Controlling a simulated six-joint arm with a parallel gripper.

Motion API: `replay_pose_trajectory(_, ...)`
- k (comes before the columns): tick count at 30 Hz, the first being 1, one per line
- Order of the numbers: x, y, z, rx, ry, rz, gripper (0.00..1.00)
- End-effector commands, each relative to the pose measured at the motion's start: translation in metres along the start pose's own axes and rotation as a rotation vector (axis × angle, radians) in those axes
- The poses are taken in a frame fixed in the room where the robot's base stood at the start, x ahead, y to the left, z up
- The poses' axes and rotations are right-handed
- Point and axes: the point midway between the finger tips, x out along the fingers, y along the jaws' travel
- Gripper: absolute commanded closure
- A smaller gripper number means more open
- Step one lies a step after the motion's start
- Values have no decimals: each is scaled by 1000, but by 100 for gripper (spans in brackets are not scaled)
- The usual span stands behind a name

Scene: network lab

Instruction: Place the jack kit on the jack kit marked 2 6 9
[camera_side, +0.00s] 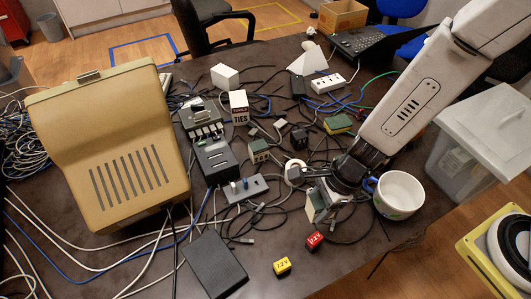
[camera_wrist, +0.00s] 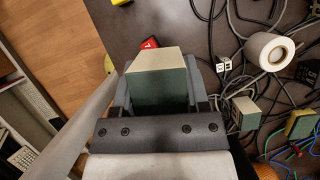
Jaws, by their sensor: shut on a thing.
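My gripper (camera_side: 322,198) is shut on a green and cream box (camera_side: 312,207), which looks like a jack kit. In the wrist view the held box (camera_wrist: 158,88) fills the space between the fingers, cream face on top and green side below. It is near the white mug, at the table's front right. I cannot read any 2 6 9 marking.
A white mug (camera_side: 400,196) stands right beside my gripper. Red (camera_side: 314,240) and yellow (camera_side: 282,267) 12V blocks lie in front. A white tape roll (camera_wrist: 268,50), a grey switch box (camera_side: 245,188) and many loose cables crowd the middle. Bare table shows at the front right.

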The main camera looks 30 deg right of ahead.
Motion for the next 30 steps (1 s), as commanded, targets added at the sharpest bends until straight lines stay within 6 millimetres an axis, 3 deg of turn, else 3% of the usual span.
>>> replay_pose_trajectory(15,-15,-67,16,203,-1,-89,100)
replay_pose_trajectory(30,-38,-131,19,407,-1,-172,100)
